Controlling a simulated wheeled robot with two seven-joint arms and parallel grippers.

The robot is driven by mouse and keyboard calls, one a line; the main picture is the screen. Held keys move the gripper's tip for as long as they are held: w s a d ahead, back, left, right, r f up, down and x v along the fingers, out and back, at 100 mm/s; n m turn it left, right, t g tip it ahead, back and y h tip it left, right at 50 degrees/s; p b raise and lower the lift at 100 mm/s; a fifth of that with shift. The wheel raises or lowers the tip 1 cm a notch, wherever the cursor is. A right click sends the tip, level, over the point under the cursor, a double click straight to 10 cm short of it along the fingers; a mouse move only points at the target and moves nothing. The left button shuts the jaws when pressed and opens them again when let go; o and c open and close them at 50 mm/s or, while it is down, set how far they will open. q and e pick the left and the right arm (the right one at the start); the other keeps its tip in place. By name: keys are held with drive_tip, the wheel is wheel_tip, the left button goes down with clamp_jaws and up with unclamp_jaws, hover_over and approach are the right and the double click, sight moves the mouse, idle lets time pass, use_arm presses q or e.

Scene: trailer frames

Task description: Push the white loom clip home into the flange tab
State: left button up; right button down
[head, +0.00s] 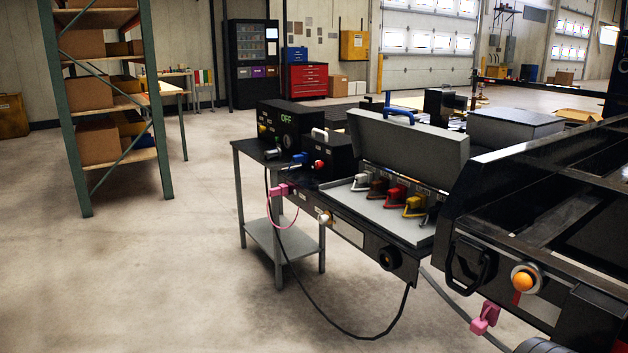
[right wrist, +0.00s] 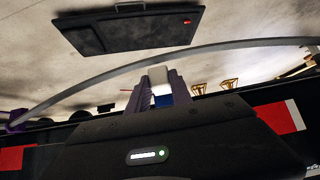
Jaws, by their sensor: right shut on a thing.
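In the right wrist view my right gripper (right wrist: 159,82) is shut on a small white block, which looks like the white loom clip (right wrist: 158,75). The clip sticks out past the dark fingertips, and a blue part shows below it between the fingers. A grey cable (right wrist: 225,46), which looks like the loom, arcs across the view just beyond the clip. I cannot tell whether clip and cable touch. I cannot make out the flange tab for sure; the gripper hides what lies below the clip. Neither gripper shows in the head view.
In the head view the black trailer frame (head: 480,190) fills the right side, with a pink clip (head: 485,318) low on it and an orange lamp (head: 525,277). A dark table (head: 240,185) holds black boxes. A black cable (head: 325,322) hangs in front.

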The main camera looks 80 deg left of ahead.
drive_tip(key=shift+w+a+p, duration=0.25)
drive_tip(key=shift+w+p, duration=0.35)
drive_tip(key=shift+p, duration=0.05)
drive_tip(key=c, duration=1.1)
unclamp_jaws()
drive_tip(key=shift+o, duration=0.2)
drive_tip(key=v, duration=0.7)
drive_tip(key=shift+s+d+r, duration=0.15)
drive_tip(key=shift+s+r, duration=0.1)
